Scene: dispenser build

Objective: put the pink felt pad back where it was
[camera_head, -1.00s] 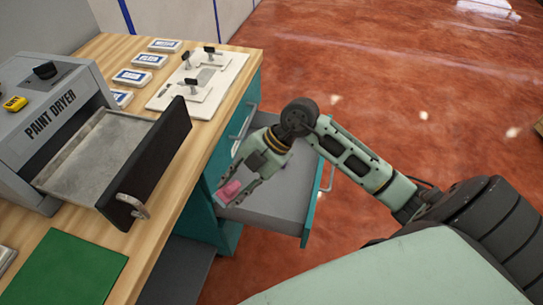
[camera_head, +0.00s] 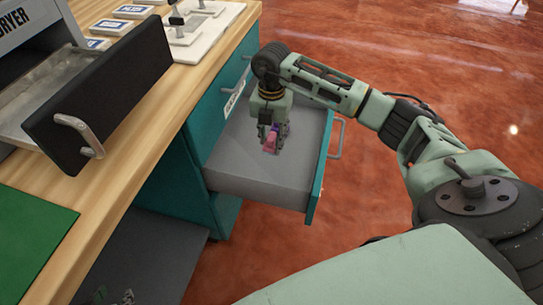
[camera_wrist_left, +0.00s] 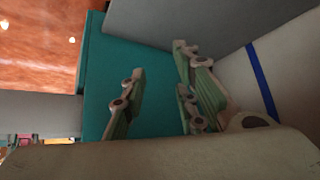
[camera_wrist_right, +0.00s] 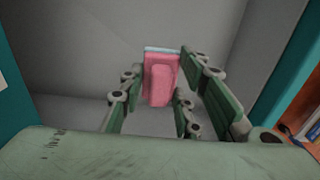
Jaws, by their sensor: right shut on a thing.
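The pink felt pad (camera_head: 267,143) is between the fingers of my right gripper (camera_head: 270,146), which is shut on it. They are over the open grey drawer (camera_head: 236,152) of the teal cabinet, fingers pointing down. The right wrist view shows the pad (camera_wrist_right: 160,80) between the fingertips, with a light blue edge at its far end and grey drawer surfaces behind. Whether the pad touches the drawer floor, I cannot tell. My left gripper (camera_wrist_left: 160,62) shows only in the left wrist view, its fingers apart with nothing between them, before a teal surface.
The paint dryer's open drawer with a black front (camera_head: 110,95) juts over the wooden worktop (camera_head: 105,185). A green mat (camera_head: 30,240) lies on the worktop. A white board with black knobs (camera_head: 205,30) and several labelled cards stand farther back.

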